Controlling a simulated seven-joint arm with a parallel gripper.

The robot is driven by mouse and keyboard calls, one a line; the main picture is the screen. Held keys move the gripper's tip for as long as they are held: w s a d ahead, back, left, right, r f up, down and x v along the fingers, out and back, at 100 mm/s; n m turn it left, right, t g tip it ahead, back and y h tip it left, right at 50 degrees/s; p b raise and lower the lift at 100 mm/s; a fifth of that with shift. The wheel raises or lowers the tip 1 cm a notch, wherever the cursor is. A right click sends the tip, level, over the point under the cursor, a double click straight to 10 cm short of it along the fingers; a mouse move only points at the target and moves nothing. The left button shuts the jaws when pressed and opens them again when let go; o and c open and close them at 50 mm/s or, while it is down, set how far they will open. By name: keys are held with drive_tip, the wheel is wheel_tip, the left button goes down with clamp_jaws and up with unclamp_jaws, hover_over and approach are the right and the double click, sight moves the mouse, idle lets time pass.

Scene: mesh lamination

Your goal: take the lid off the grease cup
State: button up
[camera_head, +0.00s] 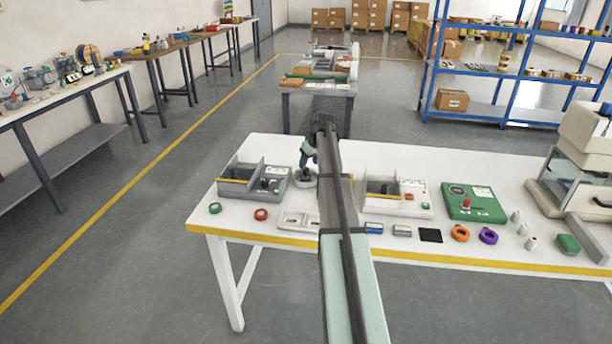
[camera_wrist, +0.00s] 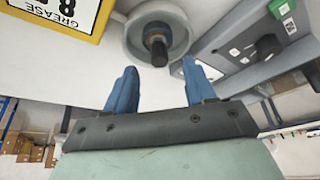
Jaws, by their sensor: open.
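The grease cup (camera_wrist: 135,42) is a round, pale grey vessel in the wrist view, just beyond my fingertips. Its lid (camera_wrist: 157,45) shows a dark upright knob in the middle, lined up with the gap between my fingers. My gripper (camera_wrist: 158,68) has two blue fingers, spread apart with nothing between them. In the head view my gripper (camera_head: 305,162) is low over the cup, which is small and partly hidden by my arm. I cannot tell whether the fingers touch the knob.
A yellow-framed GREASE sign (camera_wrist: 70,12) lies beside the cup. A grey tray (camera_wrist: 230,50) with a black knob is close on the other side. Another tray (camera_head: 421,212) stands right of my arm.

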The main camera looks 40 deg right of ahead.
sight(307, 168)
drive_tip(key=shift+x, duration=2.35)
drive_tip(key=shift+w+d, duration=0.1)
drive_tip(key=shift+w, duration=0.05)
drive_tip(key=shift+c, duration=0.4)
drive_tip(key=shift+r, duration=0.1)
clamp_jaws()
